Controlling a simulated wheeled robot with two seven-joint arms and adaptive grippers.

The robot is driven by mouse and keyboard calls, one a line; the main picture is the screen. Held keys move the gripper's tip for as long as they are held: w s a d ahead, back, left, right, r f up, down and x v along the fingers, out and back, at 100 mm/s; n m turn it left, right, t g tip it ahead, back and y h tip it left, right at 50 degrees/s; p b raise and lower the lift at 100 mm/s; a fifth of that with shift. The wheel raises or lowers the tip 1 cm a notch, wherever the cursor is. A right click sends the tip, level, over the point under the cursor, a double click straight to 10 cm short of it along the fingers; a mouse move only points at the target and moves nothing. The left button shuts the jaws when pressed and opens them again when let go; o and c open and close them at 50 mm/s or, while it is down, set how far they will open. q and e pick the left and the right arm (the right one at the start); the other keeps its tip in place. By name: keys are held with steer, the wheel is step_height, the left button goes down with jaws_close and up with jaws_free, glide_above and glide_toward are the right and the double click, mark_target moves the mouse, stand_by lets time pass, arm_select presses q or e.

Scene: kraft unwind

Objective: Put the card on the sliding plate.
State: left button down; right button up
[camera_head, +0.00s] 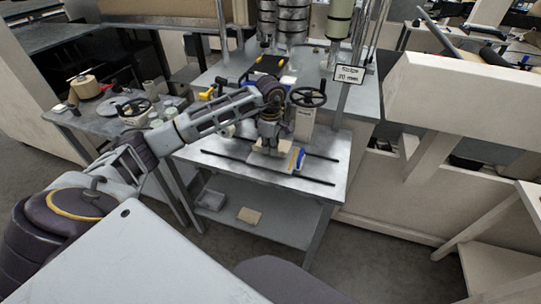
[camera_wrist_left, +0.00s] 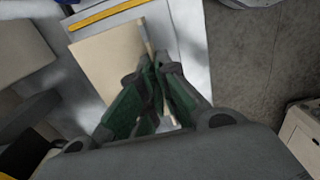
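My left gripper (camera_head: 270,146) points down over the middle of the grey worktable, at the end of my outstretched left arm. In the left wrist view its green fingers (camera_wrist_left: 155,62) come together at the tips. A thin pale strip, which looks like the card (camera_wrist_left: 146,36) seen edge-on, rises from between them. A flat beige panel, apparently the sliding plate (camera_wrist_left: 104,62), lies just left of the fingertips. I cannot tell whether the card touches it. My right gripper is not in view.
Two dark rails (camera_head: 308,180) run across the worktable (camera_head: 222,142). A blue and yellow item (camera_head: 297,159) lies right of the gripper. A black handwheel (camera_head: 308,96) stands behind. A beige piece (camera_head: 249,215) and a grey tray (camera_head: 211,199) sit on the lower shelf.

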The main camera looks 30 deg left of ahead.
arm_select(q)
steer(key=shift+f, duration=0.5)
step_height(320, 180, down, 2)
steer(key=shift+f, duration=0.45)
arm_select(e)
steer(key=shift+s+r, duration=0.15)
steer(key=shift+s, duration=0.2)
arm_select(q)
steer(key=shift+f, duration=0.15)
